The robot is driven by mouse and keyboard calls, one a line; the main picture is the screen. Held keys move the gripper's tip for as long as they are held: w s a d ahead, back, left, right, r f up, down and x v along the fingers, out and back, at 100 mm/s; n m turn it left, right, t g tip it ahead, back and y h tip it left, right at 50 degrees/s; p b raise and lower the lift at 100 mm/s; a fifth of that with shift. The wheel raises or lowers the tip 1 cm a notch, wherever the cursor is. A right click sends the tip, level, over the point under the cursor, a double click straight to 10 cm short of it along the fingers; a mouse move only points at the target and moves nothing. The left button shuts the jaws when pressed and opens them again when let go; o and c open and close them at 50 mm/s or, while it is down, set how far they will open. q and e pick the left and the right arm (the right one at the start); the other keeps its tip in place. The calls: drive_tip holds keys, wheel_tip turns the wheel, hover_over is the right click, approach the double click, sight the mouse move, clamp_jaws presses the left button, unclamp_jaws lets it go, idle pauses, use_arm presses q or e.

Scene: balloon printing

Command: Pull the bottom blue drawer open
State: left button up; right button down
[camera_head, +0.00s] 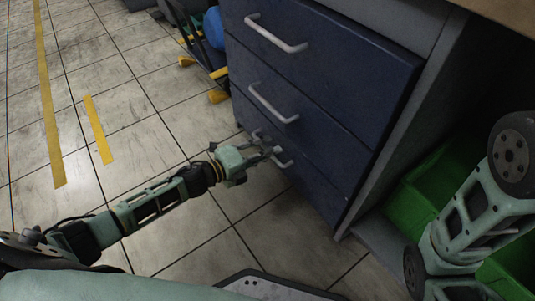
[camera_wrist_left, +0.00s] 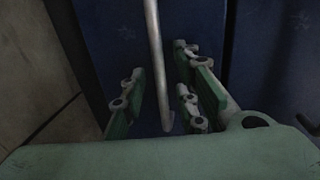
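The bottom blue drawer (camera_head: 312,182) is the lowest of three in a blue cabinet and sits flush with the front. Its grey handle (camera_head: 284,162) is partly hidden by my left gripper (camera_head: 265,147), which is right at it. In the left wrist view, the handle (camera_wrist_left: 155,60) runs down between the two spread fingers of my left gripper (camera_wrist_left: 160,100). There are visible gaps on both sides of the bar, so the fingers do not press on it. My right arm is at the right of the head view, but its gripper is out of sight.
The middle drawer handle (camera_head: 273,103) and top drawer handle (camera_head: 276,34) are above. Green bins (camera_head: 424,193) stand right of the cabinet. A dark cart with yellow parts (camera_head: 218,96) stands behind it. The tiled floor (camera_head: 190,255) in front is largely clear.

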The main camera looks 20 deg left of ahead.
use_arm(q)
drive_tip(key=shift+w+d, duration=0.15)
drive_tip(key=shift+w, duration=0.05)
clamp_jaws()
idle(0.6)
